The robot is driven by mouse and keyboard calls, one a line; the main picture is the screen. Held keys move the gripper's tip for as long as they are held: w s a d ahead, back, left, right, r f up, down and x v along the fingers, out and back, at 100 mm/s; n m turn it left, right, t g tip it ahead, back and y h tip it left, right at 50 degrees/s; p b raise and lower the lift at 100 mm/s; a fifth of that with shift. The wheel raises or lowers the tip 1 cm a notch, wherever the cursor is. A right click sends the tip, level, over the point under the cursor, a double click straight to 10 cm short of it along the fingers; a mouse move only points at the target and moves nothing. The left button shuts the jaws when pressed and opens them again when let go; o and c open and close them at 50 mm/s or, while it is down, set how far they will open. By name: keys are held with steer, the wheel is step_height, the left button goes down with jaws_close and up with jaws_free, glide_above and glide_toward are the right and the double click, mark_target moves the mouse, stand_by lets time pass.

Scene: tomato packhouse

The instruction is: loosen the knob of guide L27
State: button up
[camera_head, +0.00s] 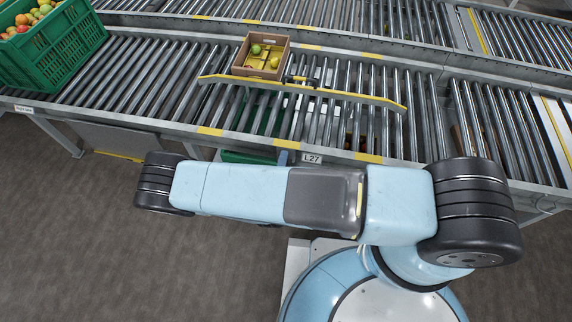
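The guide (350,95) is a long bar with yellow ends, lying slantwise over the conveyor rollers. A dark clamp-like fitting (302,81) sits at its middle; I cannot tell whether this is its knob. The label L27 (312,158) is on the conveyor's near side rail, below the guide. A small blue-grey part (283,157) stands just left of the label, partly hidden behind my arm. My light blue arm lies across the picture in front of the near rail. My gripper is not in view.
A cardboard box (248,70) with a few tomatoes is on the rollers, touching or close behind the guide's left half. A green crate (80,48) full of tomatoes stands at the far left. The roller conveyor (150,95) spans the picture. The floor at lower left is clear.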

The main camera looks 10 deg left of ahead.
steer(key=s+a, duration=0.1)
steer(key=s, duration=1.2)
steer(key=shift+s, duration=0.35)
